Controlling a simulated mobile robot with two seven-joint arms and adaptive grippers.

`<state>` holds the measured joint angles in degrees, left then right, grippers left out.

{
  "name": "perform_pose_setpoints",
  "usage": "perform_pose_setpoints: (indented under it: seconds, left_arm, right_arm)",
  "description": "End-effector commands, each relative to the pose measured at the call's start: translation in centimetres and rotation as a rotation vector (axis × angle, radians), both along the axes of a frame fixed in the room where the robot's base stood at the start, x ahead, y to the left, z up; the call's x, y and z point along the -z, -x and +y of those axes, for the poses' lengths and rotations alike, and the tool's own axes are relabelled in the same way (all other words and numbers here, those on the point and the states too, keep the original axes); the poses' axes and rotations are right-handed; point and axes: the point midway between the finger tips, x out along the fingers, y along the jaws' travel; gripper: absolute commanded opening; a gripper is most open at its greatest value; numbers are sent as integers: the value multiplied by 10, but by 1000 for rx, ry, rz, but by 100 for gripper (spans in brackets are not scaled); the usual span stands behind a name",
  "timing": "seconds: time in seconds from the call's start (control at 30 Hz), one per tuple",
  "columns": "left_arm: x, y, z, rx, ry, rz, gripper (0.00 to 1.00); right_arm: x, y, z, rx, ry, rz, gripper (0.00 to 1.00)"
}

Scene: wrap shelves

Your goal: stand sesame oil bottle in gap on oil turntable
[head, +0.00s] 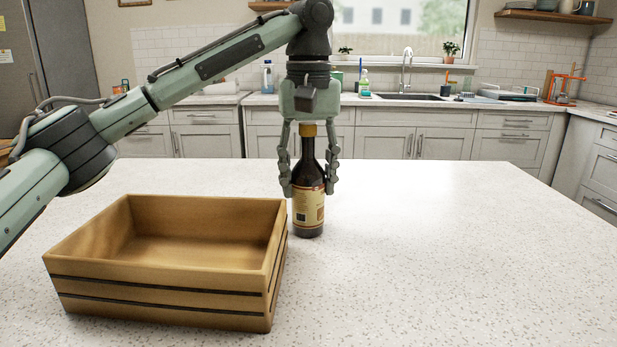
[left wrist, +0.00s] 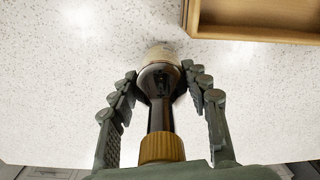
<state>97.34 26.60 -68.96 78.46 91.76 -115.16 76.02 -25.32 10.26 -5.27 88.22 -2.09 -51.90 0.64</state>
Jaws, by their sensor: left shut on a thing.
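The sesame oil bottle (head: 309,208) is dark, with a cream label and a yellow-brown cap. It is upright at the counter, just right of the wooden crate. My left gripper (head: 309,188) points down from above and is shut on the bottle, one finger on each side of its body. In the left wrist view the bottle's cap (left wrist: 161,149) and dark neck lie between the fingers. I cannot tell whether the bottle's base touches the counter. No oil turntable is seen. My right gripper is not in view.
An empty wooden crate (head: 160,290) stands on the speckled counter (head: 430,260), close to the bottle's left. Its corner also shows in the left wrist view (left wrist: 255,33). The counter to the right is clear. A sink (head: 408,97) and cabinets are at the back.

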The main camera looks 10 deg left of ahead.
Motion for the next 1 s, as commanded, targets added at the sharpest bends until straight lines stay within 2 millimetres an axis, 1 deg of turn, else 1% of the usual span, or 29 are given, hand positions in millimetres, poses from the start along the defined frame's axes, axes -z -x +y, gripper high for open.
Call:
perform_pose_setpoints:
  seconds: [0.17, 0.3, 0.33, 0.47, 0.8, 0.87, 0.97, 1.0]
  left_arm:
    - [-2, 0, 0, 0, 1, -3, 4]
    - [2, 0, 0, 1, 1, 0, 4]
    - [2, 0, 0, 1, 0, 0, 50]
    - [2, 0, 0, 1, 0, 0, 66]
    - [-1, 0, 0, 0, 0, -1, 67]
    - [-6, 0, 0, 0, -1, -3, 67]
    - [-21, -1, 0, 1, -1, -5, 67]
    - [-29, -1, 0, 0, -1, -5, 67]
  right_arm:
    - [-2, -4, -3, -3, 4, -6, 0]
    - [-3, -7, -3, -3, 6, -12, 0]
    - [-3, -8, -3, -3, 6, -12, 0]
    - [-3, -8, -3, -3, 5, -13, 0]
    - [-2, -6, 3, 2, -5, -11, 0]
    - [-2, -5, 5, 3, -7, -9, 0]
    - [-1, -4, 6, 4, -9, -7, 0]
    - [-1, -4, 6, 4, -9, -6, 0]
